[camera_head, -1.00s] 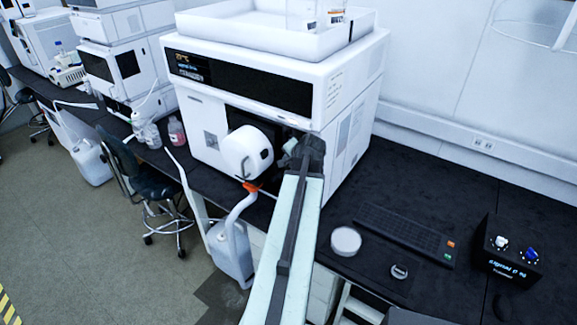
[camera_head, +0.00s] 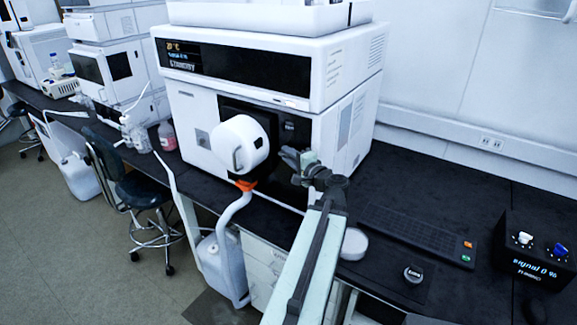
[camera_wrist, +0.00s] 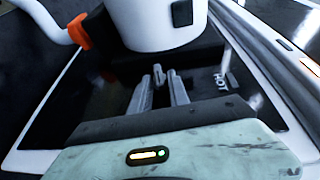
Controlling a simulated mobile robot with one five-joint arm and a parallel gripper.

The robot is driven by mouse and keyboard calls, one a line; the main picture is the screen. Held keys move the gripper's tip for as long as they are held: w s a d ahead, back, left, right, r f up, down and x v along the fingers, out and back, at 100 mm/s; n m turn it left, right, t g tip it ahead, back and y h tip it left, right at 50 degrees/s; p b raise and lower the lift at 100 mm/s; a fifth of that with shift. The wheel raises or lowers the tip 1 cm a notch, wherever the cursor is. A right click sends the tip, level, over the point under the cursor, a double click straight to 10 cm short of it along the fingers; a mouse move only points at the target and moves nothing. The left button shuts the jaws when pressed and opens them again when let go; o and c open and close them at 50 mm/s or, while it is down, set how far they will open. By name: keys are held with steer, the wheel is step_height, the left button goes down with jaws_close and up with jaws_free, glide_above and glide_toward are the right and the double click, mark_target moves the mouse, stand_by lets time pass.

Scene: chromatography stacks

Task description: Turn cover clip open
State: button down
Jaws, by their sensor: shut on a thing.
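The white instrument (camera_head: 340,120) stands on the black bench. A round white cover (camera_head: 238,145) with a handle projects from its black front panel (camera_head: 290,125); its edge also shows at the top of the wrist view (camera_wrist: 150,28). A small grey piece, which looks like the cover clip (camera_wrist: 159,76), stands upright on the black panel below the cover in the wrist view. My gripper (camera_head: 288,157) is at the panel, right of the cover. In the wrist view its fingers (camera_wrist: 160,90) are shut on the clip. The clip's turn angle is unclear.
The panel bears the word HOT near the fingers. An orange fitting (camera_head: 246,185) and white hose hang below the cover. A keyboard (camera_head: 415,234), a white round dish (camera_head: 354,244) and a knob box (camera_head: 535,255) lie on the bench at right. Bare bench lies behind the keyboard.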

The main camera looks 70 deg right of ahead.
steer(key=shift+f+t+h+b, duration=0.15)
steer(key=shift+t+h+b, duration=0.2)
steer(key=shift+b, duration=0.3)
steer(key=c, duration=1.5)
jaws_free()
